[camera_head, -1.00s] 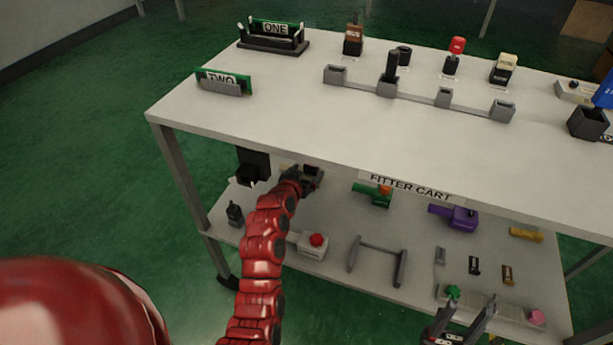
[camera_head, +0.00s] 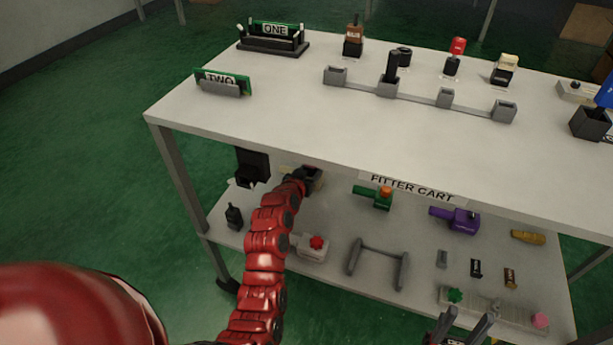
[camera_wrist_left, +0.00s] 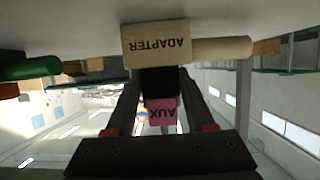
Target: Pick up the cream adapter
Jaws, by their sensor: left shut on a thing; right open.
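The cream adapter (camera_wrist_left: 156,46) shows in the left wrist view, its ADAPTER label upside down and a round cream rod at its right. A black part and a pink AUX-labelled piece (camera_wrist_left: 162,114) sit against it, between my fingers. My left gripper (camera_wrist_left: 158,82) is shut on the adapter at this black part. In the head view, my left gripper (camera_head: 306,180) is at the lower shelf under the table top's front edge, and only a bit of the adapter (camera_head: 287,168) shows past it. My right gripper (camera_head: 468,316) is open and empty at the bottom edge.
The top board (camera_head: 260,125) overhangs the lower shelf. A black fixture (camera_head: 252,165) hangs to the left of my left gripper. A box with a red knob (camera_head: 314,246), a grey stand (camera_head: 378,262), a green tool (camera_head: 374,197) and a purple tool (camera_head: 456,218) are nearby.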

